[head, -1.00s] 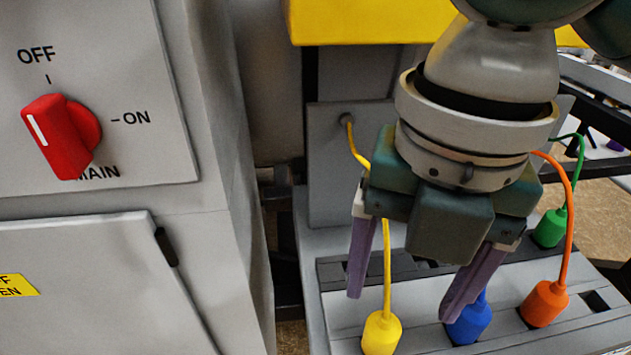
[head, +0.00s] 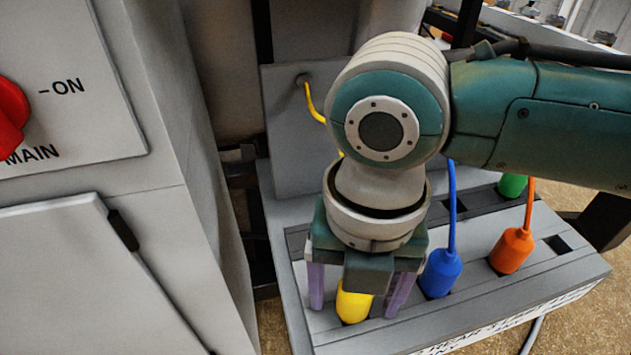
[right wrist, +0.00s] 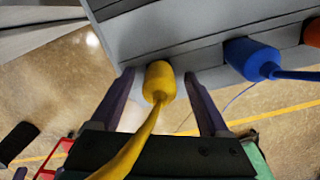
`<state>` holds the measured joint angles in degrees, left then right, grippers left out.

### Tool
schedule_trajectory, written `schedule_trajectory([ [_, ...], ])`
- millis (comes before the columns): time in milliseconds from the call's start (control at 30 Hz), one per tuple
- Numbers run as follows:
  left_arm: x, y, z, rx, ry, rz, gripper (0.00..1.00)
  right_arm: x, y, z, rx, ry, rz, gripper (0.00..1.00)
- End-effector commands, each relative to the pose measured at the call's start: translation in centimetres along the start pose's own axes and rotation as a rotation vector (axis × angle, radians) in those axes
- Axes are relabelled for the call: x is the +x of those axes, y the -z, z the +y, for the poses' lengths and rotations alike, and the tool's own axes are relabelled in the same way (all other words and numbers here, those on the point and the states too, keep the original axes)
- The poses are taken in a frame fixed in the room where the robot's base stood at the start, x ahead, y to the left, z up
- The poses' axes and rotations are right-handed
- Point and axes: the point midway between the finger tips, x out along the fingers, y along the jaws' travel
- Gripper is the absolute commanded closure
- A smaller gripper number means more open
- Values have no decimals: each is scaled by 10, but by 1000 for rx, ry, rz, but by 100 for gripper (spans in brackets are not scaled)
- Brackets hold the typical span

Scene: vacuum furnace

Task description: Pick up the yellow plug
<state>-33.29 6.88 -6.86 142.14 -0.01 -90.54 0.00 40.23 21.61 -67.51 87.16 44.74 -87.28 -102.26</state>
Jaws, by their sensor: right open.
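The yellow plug (head: 353,306) stands on the grey socket panel (head: 470,313), at the left end of the row of plugs. Its yellow cable rises behind my right wrist to the grey back plate. My right gripper (head: 357,306) is open, with one purple finger on each side of the plug. In the right wrist view the yellow plug (right wrist: 159,82) lies between the two fingertips of the right gripper (right wrist: 160,78), with gaps visible on both sides. The left gripper is not in view.
The blue plug (head: 440,273) stands close to the right finger. The orange plug (head: 512,250) and green plug (head: 512,185) are farther right. A grey cabinet (head: 150,230) with a red switch (head: 10,117) stands on the left.

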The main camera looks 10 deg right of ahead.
Motion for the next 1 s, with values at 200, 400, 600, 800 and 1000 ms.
schedule_trajectory([
  [200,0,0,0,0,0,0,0,0,0,0,0,0,0,34],
  [400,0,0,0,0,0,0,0,-1,0,0,0,0,0,56],
  [600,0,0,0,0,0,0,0,-1,0,0,0,0,0,79],
  [800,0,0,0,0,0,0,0,-1,0,0,0,0,0,100],
  [1000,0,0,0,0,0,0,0,-1,0,0,0,-1,0,100],
])
